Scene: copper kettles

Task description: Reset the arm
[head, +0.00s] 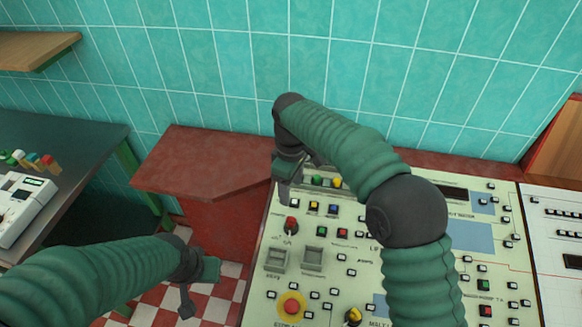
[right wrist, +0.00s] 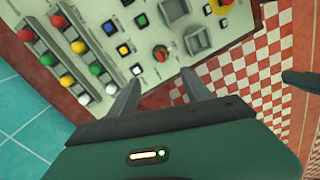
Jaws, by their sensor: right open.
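My right gripper (head: 285,185) hangs over the upper left part of a cream control panel (head: 350,285), with its arm reaching across the panel. In the right wrist view its two fingers (right wrist: 160,88) are spread apart with nothing between them, pointing toward the panel and its red lever switch (right wrist: 160,53). My left gripper (head: 199,286) is low over the red and white checkered floor, left of the panel. Its two fingers look apart and no object shows between them. No kettle is in view.
A red ledge (head: 195,160) runs along the teal tiled wall (head: 330,60). A dark table (head: 60,145) with a white device (head: 22,208) stands at left. A wooden shelf (head: 35,50) is above it. A white panel (head: 555,240) adjoins on the right.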

